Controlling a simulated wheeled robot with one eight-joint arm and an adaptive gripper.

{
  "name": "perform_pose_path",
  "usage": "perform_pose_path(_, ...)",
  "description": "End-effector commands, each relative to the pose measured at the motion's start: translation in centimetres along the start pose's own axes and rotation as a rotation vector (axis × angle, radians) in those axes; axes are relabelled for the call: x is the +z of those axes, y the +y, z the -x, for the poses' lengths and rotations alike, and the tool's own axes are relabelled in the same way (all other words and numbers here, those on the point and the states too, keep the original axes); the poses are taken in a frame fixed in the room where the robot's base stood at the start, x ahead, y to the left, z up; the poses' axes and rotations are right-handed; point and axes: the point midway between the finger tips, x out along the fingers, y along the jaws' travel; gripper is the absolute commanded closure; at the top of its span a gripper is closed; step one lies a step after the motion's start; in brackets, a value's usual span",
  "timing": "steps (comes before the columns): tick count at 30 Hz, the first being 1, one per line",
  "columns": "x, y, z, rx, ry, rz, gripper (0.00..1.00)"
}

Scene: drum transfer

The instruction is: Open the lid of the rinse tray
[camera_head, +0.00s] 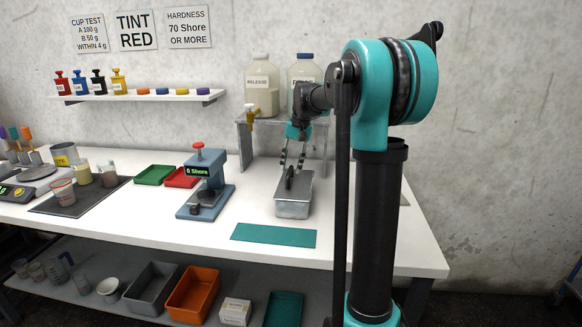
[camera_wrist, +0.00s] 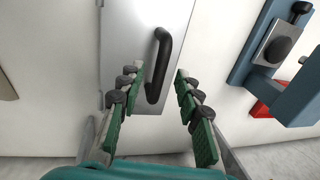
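The rinse tray (camera_head: 293,208) is a grey metal box on the white table, below and left of my arm in the head view. Its flat lid (camera_wrist: 120,45) lies shut on top and carries a black bar handle (camera_wrist: 157,64). The handle also shows in the head view (camera_head: 289,177). My gripper (camera_wrist: 160,74) is open above the lid, with the handle between its two green-padded fingers. In the head view my gripper (camera_head: 292,166) points down at the tray.
A blue hardness tester (camera_head: 207,185) stands left of the tray. A teal mat (camera_head: 274,235) lies in front of it. A raised stand (camera_head: 245,140) with two large bottles is behind. Green (camera_head: 154,175) and red (camera_head: 181,178) trays sit farther left.

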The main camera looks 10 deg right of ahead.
Motion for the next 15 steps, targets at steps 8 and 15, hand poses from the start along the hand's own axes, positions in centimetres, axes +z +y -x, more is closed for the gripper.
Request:
perform_pose_path(8, 0.02, 0.0, -0.78, 0.0, 0.0, 0.0, 0.66)
perform_pose_path(15, 0.01, 0.01, -0.74, 0.0, 0.0, 0.0, 0.79)
